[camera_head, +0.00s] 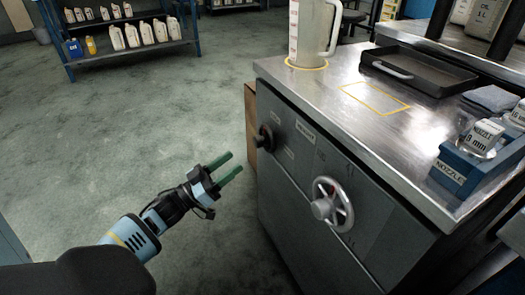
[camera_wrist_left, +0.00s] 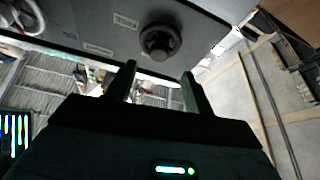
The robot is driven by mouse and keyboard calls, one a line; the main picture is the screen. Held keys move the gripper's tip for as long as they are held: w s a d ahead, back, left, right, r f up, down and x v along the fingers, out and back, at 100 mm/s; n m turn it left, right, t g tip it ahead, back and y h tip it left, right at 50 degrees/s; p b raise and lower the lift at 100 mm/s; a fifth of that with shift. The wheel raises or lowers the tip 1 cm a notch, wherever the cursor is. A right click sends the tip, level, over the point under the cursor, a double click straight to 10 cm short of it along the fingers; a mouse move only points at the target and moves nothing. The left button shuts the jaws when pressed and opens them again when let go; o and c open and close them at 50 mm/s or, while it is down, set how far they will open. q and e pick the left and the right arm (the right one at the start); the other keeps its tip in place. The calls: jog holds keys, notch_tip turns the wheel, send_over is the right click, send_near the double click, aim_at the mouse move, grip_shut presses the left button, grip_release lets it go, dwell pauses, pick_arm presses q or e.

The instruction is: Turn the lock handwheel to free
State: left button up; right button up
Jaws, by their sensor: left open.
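A silver spoked handwheel (camera_head: 333,204) is mounted on the front of the grey metal cabinet (camera_head: 310,160). A round black knob (camera_head: 266,138) sits on the same front, farther left. My left gripper (camera_head: 232,165) is open and empty, with its green fingers pointing toward the cabinet, left of the black knob and apart from it. In the left wrist view, the knob (camera_wrist_left: 158,42) appears just beyond the gap between the fingertips (camera_wrist_left: 158,72). The handwheel (camera_wrist_left: 22,18) is partly cut off at upper left there. The small labels are too blurred to read. My right gripper is not in view.
The steel cabinet top carries a measuring jug (camera_head: 312,35), a black tray (camera_head: 418,72) and a blue nozzle holder (camera_head: 475,160). A shelf with several bottles (camera_head: 130,35) stands at the back left. The carpeted floor left of the cabinet is open.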

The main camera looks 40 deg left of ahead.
aim_at(255, 145)
pick_arm(q)
jog(key=b+x, duration=0.1)
jog(key=x, duration=0.5)
jog(key=shift+w+d+r+b, duration=0.1)
jog(key=shift+w+r+b, duration=0.15)
jog(key=shift+b, duration=0.1)
jog(key=shift+w+d, duration=0.1)
jog(key=shift+w, duration=0.15)
jog(key=shift+w+r, duration=0.15)
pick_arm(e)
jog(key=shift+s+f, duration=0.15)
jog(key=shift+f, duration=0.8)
pick_arm(q)
jog(key=c, duration=0.9)
jog(key=shift+c, duration=0.3)
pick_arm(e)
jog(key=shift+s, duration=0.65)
